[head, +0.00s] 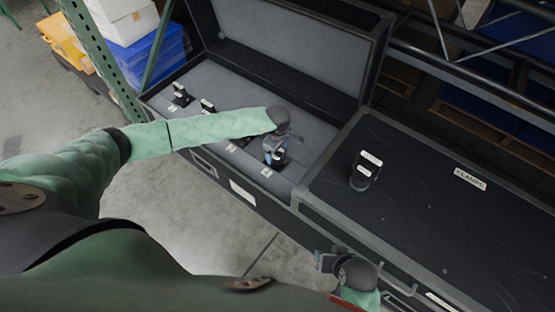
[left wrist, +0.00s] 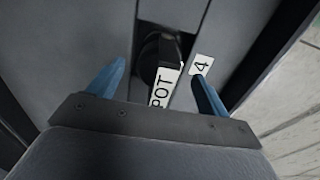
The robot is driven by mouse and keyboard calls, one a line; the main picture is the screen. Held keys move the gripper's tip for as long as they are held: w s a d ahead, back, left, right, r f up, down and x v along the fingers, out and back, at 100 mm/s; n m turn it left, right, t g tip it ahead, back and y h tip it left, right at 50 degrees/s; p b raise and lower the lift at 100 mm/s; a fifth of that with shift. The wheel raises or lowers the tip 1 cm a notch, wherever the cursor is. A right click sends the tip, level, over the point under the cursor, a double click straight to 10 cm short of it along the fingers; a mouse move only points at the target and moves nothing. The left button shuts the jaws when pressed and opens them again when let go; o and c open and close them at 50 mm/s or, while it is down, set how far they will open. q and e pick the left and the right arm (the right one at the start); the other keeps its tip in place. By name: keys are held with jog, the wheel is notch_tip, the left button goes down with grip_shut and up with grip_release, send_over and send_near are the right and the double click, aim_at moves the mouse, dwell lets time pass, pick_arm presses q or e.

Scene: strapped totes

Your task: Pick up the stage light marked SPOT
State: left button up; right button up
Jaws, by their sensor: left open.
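The black stage light with a white label stands in the open case near its front edge. In the left wrist view the light (left wrist: 150,58) sits in a dark slot, and its label (left wrist: 164,88) shows "POT", the rest hidden by my gripper. In the head view the light (head: 277,158) is partly covered by my gripper. My left gripper (head: 285,145) is above the light; its blue fingers (left wrist: 157,85) are open on either side of it, with nothing held. My right gripper (head: 325,262) is low in front of the cases; its jaws are too small to judge.
More black lights (head: 180,95) stand in the open case (head: 215,75), with number tags. A "4" tag (left wrist: 202,65) lies beside the slot. The raised lid (head: 300,40) is behind. A closed case (head: 420,215) marked CLAMPS, at right, carries another black labelled item (head: 363,180).

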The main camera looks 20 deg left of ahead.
pick_arm(q)
grip_shut()
jog(key=shift+r, duration=0.1)
dwell(0.3)
